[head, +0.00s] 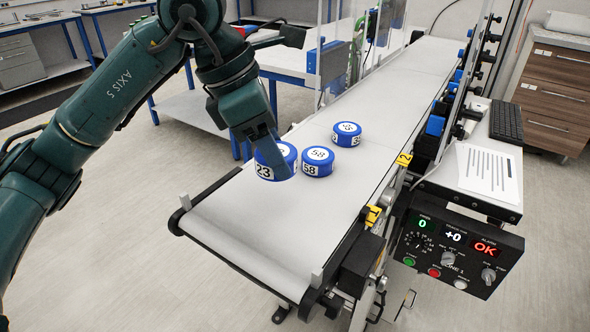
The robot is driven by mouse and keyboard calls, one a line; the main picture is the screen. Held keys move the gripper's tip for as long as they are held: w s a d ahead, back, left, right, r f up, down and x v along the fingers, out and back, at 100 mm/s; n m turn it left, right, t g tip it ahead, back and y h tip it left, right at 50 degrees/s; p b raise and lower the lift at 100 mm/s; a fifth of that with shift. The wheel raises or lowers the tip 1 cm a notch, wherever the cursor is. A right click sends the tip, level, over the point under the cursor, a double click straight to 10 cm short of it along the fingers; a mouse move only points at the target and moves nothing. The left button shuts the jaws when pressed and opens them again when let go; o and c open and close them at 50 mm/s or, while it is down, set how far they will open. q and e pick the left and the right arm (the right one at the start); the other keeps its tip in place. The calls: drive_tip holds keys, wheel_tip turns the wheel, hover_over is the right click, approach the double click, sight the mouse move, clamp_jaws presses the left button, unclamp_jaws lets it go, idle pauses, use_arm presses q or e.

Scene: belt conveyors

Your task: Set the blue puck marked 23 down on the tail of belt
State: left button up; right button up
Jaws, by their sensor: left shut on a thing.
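The blue puck marked 23 (264,172) has a white top and sits at the left side of the belt, upright. My left gripper (274,158) reaches down over it from the upper left and is shut on it. My right gripper is not in view.
A blue puck marked 58 (318,162) stands close to the right of the held puck. Another blue puck (346,134) stands farther back. The near end of the belt is clear. A control panel (458,243) is on the right.

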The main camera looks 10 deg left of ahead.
use_arm(q)
wheel_tip(320, 180, down, 3)
drive_tip(key=shift+s+r, duration=0.1)
drive_tip(key=shift+s, duration=0.05)
drive_tip(key=shift+f, duration=2.1)
drive_tip(key=shift+f, duration=0.1)
drive_tip(key=shift+f, duration=0.15)
drive_tip(key=o, duration=1)
drive_tip(key=shift+r, duration=0.35)
drive_tip(key=v, duration=1.1)
drive_tip(key=shift+a+r, duration=0.25)
drive_tip(key=shift+r, duration=0.1)
